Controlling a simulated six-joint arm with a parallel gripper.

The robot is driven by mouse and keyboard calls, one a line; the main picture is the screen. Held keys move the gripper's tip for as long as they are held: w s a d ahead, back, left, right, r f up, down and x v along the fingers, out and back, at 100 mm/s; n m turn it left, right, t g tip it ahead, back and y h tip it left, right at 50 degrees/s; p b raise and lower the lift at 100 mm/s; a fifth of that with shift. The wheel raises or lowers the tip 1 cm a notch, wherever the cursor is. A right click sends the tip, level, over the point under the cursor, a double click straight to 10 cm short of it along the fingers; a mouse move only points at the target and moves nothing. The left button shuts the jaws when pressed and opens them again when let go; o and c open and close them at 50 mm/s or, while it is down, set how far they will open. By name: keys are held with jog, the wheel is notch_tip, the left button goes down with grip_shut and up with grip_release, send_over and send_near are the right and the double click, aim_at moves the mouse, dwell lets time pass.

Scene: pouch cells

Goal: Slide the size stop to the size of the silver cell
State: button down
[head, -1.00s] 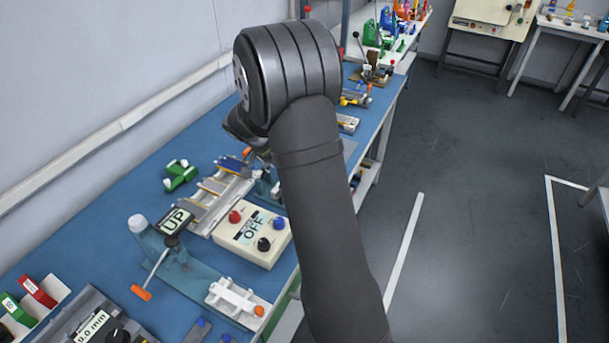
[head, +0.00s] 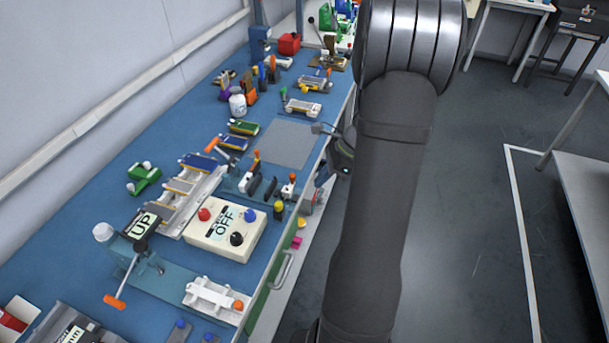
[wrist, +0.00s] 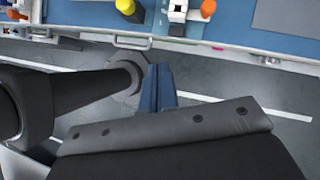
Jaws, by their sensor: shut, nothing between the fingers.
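My gripper (wrist: 160,88) is shut and empty in the wrist view, over the floor just off the bench's front edge. In the head view my arm hides most of it. A white block with an orange knob (head: 213,297) sits on a blue base near the front edge. A small white slide with an orange knob (head: 290,187) stands by the grey mat; what appears to be the same one shows in the wrist view (wrist: 177,12). I cannot tell which is the size stop. A sloped grey rack (head: 178,207) holds several cells, some silver-grey; which is the silver cell is unclear.
A cream box marked OFF (head: 224,229) and a lever press marked UP (head: 142,228) stand on the blue bench. A grey mat (head: 290,144) is bare. A yellow knob (wrist: 125,6) sits near the edge. A drawer handle (head: 283,270) juts from the bench front.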

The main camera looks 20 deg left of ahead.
jog(key=w+d+r+m+t+y, duration=0.2)
jog(key=w+d+m+t+y, duration=0.1)
jog(key=w+d+m, duration=0.15)
send_near(289, 186)
notch_tip(289, 186, down, 4)
jog(key=w+d, duration=0.1)
jog(key=w, duration=0.2)
jog(key=shift+s+a+f, duration=0.1)
jog(key=shift+s+a, duration=0.05)
jog(key=shift+a, duration=1.85)
jog(key=shift+a, duration=0.8)
jog(key=shift+d, duration=0.2)
